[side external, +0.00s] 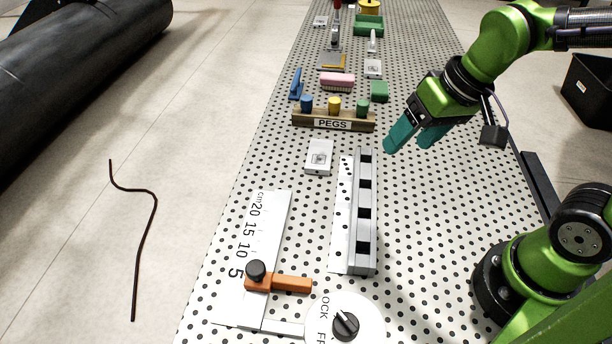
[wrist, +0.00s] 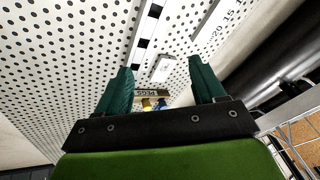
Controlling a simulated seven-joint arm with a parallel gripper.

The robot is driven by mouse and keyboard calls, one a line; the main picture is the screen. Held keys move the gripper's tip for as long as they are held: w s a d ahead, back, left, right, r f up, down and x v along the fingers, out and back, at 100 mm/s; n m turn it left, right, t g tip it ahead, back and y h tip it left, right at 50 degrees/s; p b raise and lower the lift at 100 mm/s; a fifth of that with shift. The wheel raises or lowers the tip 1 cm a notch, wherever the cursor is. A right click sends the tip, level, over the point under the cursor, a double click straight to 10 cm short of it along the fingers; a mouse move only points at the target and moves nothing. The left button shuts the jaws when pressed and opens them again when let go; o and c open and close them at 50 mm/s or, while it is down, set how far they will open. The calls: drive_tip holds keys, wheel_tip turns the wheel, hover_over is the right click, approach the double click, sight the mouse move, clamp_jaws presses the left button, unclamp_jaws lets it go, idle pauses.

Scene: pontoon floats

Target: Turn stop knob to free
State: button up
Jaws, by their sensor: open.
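The stop knob (side external: 345,325) is a black rotary knob on a round white dial plate (side external: 372,331) at the bottom edge of the side view. The partial words "OCK" and "FR" show on the dial's left side. The knob's ridge is slanted, with one end toward the upper left; I cannot tell exactly which word it marks. The plate's lower part is cut off. My gripper (side external: 409,141) is open and empty above the right side of the perforated table, far from the knob. Its teal fingers also show in the wrist view (wrist: 160,68), where the knob is not seen.
An orange slider (side external: 290,284) with a black knob (side external: 257,270) sits on a white ruler (side external: 262,225) left of the dial. A grey slotted rail (side external: 362,225) lies between dial and gripper. A PEGS rack (side external: 333,122) stands farther back. The table right of the rail is clear.

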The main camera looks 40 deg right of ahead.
drive_tip(key=a+f+g, duration=0.5)
drive_tip(key=a, duration=0.6)
drive_tip(key=m+g, duration=0.2)
drive_tip(key=g, duration=0.1)
approach(346, 318)
drive_tip(key=x, duration=1)
drive_tip(key=c, duration=1)
